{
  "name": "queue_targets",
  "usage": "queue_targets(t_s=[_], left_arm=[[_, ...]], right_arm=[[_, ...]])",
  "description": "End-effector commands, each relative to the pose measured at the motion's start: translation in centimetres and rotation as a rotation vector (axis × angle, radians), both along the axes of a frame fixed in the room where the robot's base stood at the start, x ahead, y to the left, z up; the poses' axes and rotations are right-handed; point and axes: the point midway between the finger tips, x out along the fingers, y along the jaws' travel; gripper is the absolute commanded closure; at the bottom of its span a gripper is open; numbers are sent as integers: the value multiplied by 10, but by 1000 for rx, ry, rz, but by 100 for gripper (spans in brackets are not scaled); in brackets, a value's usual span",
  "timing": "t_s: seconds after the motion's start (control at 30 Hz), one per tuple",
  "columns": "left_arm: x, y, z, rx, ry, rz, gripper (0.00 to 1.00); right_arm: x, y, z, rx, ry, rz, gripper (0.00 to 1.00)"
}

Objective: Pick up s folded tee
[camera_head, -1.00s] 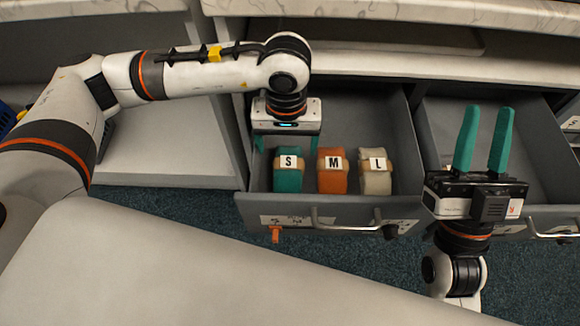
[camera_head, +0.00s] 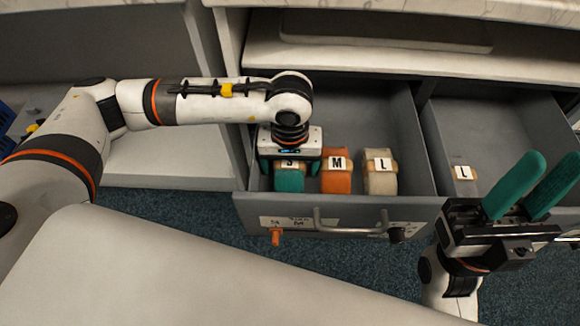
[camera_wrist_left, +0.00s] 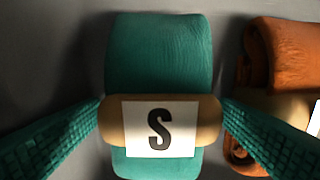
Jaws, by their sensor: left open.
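The S folded tee (camera_head: 289,181) is a teal roll with a tan band and a white S label, lying in the open left drawer. It fills the middle of the left wrist view (camera_wrist_left: 160,52). My left gripper (camera_head: 290,164) is directly above it, pointing down, and hides part of the S label. Its teal fingers are open, one on each side of the tee in the left wrist view (camera_wrist_left: 162,112), close to the band; whether they touch it I cannot tell. My right gripper (camera_head: 518,190) is at the right, its two teal fingers apart with nothing between them.
An orange M tee (camera_head: 336,182) lies just right of the S tee, close to my left gripper's right finger. A cream L tee (camera_head: 380,183) is beyond it. The left drawer's front (camera_head: 340,213) has a bar handle. Another open drawer (camera_head: 470,130) holds an L-labelled item (camera_head: 463,173).

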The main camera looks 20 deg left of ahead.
Motion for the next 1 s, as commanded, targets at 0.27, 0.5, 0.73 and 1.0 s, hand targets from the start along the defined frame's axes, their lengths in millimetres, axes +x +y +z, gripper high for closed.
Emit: queue_targets(t_s=[0.27,0.5,0.73,1.0], left_arm=[[0,0,1,0,0,0,44],[0,0,1,-1,-1,0,68],[1,0,10,0,-3,0,68],[1,0,55,0,-4,-1,68]], right_arm=[[0,0,0,-1,2,0,68],[0,0,0,-1,2,0,68],[2,1,4,-5,14,0,68],[43,9,0,-85,263,-15,68]])
